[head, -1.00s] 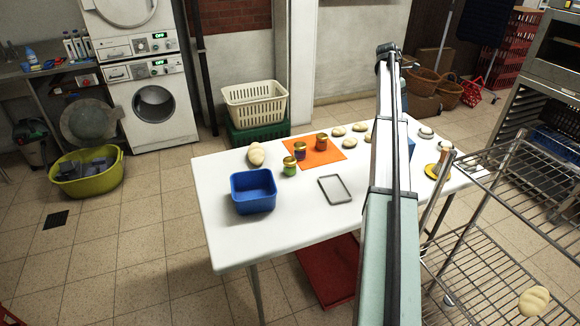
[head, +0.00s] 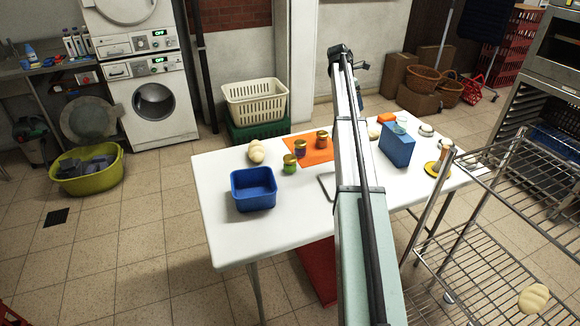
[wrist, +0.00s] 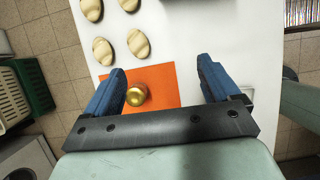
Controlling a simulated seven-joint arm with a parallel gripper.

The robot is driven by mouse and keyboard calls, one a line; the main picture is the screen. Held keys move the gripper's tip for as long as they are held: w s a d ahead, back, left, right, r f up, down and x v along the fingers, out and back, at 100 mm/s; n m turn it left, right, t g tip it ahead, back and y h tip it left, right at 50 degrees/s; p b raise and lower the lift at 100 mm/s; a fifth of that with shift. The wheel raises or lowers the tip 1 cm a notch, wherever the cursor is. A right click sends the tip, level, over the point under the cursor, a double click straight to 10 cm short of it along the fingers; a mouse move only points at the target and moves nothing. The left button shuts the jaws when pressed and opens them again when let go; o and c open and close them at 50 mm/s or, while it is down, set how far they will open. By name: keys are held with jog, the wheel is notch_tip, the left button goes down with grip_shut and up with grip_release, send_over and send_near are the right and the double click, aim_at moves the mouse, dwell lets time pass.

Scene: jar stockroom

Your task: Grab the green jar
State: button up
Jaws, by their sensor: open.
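The green jar (head: 289,165) has a gold lid and stands upright on the white table, at the front left corner of the orange mat. A purple jar (head: 300,150) and an orange jar (head: 322,140) stand on the mat behind it. In the wrist view, my gripper (wrist: 161,66) is open with nothing held, its two blue fingers wide apart above the orange mat (wrist: 165,85). One gold-lidded jar (wrist: 137,96) shows below, between the fingers and nearer the left one. Its body is hidden under the lid, so I cannot tell its colour.
A blue bin (head: 254,203) stands at the table's front left. A bread loaf (head: 256,152) lies behind it. A blue box (head: 397,147) stands upright to the right of my arm. Several bread rolls (wrist: 102,50) lie beside the mat.

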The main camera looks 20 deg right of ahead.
jog(key=w+a+f+n+y, duration=0.1)
jog(key=a+f, duration=0.2)
jog(key=a, duration=0.6)
jog(key=w+a+f+n+y, duration=0.1)
jog(key=a+f, duration=0.1)
jog(key=a, duration=0.8)
jog(key=y, duration=0.3)
send_over(290, 157)
jog(key=s, duration=0.1)
notch_tip(290, 157, down, 4)
notch_tip(290, 157, down, 7)
jog(key=shift+a+f, duration=0.15)
jog(key=shift+f, duration=0.05)
jog(key=shift+w+f, duration=0.2)
jog(key=shift+f, duration=1.2)
jog(key=shift+w+f, duration=0.15)
jog(key=shift+f, duration=1.2)
jog(key=shift+c, duration=0.3)
jog(key=c, duration=1.2)
